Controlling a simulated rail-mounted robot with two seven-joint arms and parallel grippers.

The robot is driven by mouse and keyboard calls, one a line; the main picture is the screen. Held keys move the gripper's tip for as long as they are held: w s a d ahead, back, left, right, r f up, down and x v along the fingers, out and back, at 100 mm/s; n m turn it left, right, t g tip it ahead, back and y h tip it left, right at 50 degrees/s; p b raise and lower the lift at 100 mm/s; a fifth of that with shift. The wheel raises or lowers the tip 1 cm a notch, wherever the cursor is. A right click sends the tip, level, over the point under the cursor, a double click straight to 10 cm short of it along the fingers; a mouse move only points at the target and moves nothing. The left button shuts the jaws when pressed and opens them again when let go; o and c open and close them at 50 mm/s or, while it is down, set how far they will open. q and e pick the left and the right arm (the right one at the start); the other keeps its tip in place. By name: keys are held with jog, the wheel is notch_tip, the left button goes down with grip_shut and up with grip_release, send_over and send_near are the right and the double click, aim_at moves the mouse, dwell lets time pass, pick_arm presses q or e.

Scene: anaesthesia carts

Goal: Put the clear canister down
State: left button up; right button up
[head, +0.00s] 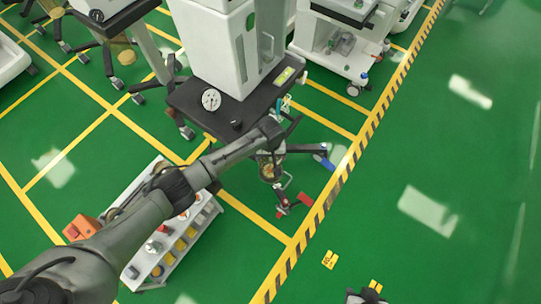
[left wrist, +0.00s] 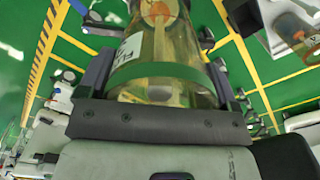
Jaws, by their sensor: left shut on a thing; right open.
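The clear canister (head: 270,171) hangs from my left gripper (head: 270,153), beside the black shelf of a cart in the head view. In the left wrist view the canister (left wrist: 160,50) fills the upper middle; it is see-through, with a green band, a white label and something orange inside. The fingers of my left gripper (left wrist: 158,85) stand on both sides of it, shut on it. The canister appears to be above the floor, in front of the cart. My right gripper (head: 366,296) shows only as a dark part at the bottom edge, open.
The cart's black shelf (head: 200,110) carries a round dial and small items. Cart legs with casters and a red part (head: 304,199) lie close below the canister. A white tray cart (head: 180,240) with several bottles stands lower left.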

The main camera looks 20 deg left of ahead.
pick_arm(q)
jog(key=shift+f, duration=0.3)
jog(key=o, duration=1.2)
notch_tip(320, 180, up, 11)
jog(key=p, duration=0.3)
jog(key=shift+r, duration=0.65)
jog(key=shift+f, duration=0.1)
